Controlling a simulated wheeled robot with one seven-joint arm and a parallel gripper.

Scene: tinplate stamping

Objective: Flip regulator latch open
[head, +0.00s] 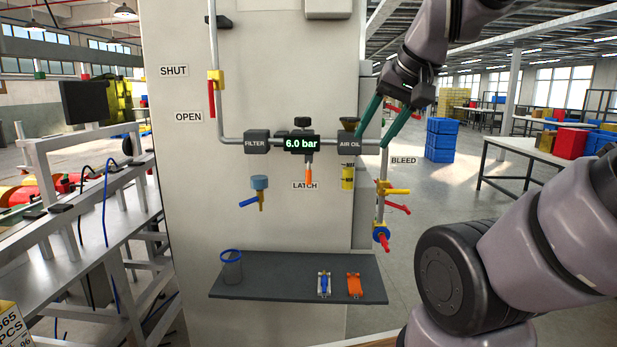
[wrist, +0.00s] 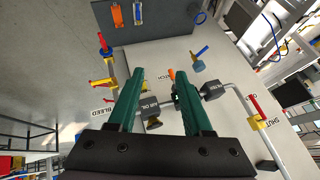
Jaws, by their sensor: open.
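The regulator (head: 301,143) sits on the pipe in the middle of the pillar, with a display reading 6.0 bar and a black knob on top. Its orange latch (head: 309,175) hangs straight down below it, just above the LATCH label. My gripper (head: 384,120) is open and empty, to the right of the regulator near the AIR OIL unit (head: 349,143). In the wrist view my gripper's green fingers (wrist: 160,85) stand apart, with the orange latch (wrist: 171,74) showing between them, farther off. The regulator body (wrist: 178,97) is partly hidden by a finger there.

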